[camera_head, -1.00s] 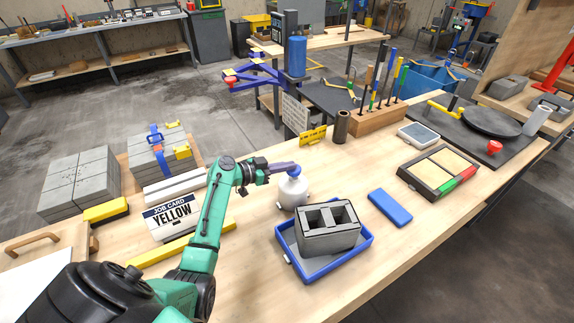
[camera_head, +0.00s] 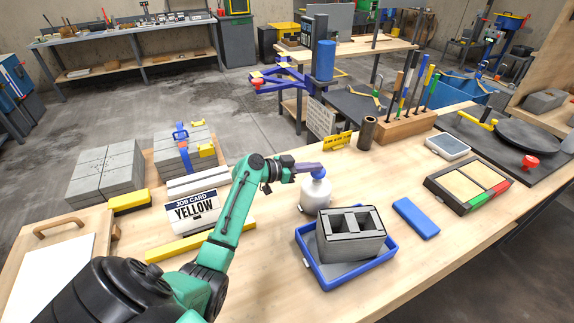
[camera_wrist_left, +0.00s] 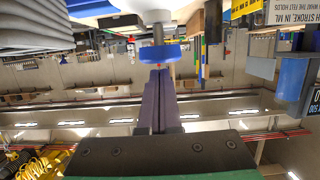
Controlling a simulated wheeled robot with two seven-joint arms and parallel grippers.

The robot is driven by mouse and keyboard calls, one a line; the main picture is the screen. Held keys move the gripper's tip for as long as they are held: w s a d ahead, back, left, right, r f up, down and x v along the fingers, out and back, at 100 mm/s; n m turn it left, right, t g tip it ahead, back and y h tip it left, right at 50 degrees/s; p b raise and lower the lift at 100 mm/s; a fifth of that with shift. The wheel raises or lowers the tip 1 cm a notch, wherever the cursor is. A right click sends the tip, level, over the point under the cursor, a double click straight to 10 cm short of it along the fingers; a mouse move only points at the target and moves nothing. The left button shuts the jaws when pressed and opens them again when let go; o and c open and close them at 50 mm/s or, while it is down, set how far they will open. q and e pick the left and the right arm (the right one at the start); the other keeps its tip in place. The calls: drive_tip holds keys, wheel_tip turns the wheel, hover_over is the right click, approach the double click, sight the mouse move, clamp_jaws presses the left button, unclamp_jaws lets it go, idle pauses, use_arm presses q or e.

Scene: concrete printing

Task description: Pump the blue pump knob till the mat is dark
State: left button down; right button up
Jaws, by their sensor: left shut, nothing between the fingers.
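The blue pump knob (camera_head: 319,173) tops a white round bottle (camera_head: 315,194) standing on the bench. My left gripper (camera_head: 312,167) is shut and empty, its purple fingertips right at the knob. In the left wrist view the shut fingers (camera_wrist_left: 160,75) point at the blue knob (camera_wrist_left: 168,52); I cannot tell whether they touch it. A blue tray (camera_head: 378,270) stands in front of the bottle. A grey mat (camera_head: 352,270) shows in it, mostly hidden under a hollow grey concrete block (camera_head: 350,246). My right gripper is not in view.
A job card reading YELLOW (camera_head: 196,209) and a yellow bar (camera_head: 185,246) lie left of the bottle. A blue slab (camera_head: 416,218) and a black-framed box with tan panels (camera_head: 467,187) lie to the right. A dark cylinder (camera_head: 367,132) stands behind.

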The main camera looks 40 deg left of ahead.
use_arm(q)
drive_tip(key=shift+b+v, duration=0.75)
drive_tip(key=shift+v, duration=0.45)
drive_tip(key=r+b+v, duration=0.1)
drive_tip(key=b+v, duration=0.1)
drive_tip(key=v, duration=0.6)
drive_tip(key=shift+b, duration=0.35)
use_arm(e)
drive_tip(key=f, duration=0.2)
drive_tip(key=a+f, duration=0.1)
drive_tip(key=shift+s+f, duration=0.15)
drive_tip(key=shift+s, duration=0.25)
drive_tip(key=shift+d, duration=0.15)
use_arm(q)
wheel_tip(320, 180, up, 3)
drive_tip(key=b, duration=0.5)
drive_tip(key=shift+f+b, duration=0.25)
drive_tip(key=shift+b, duration=0.1)
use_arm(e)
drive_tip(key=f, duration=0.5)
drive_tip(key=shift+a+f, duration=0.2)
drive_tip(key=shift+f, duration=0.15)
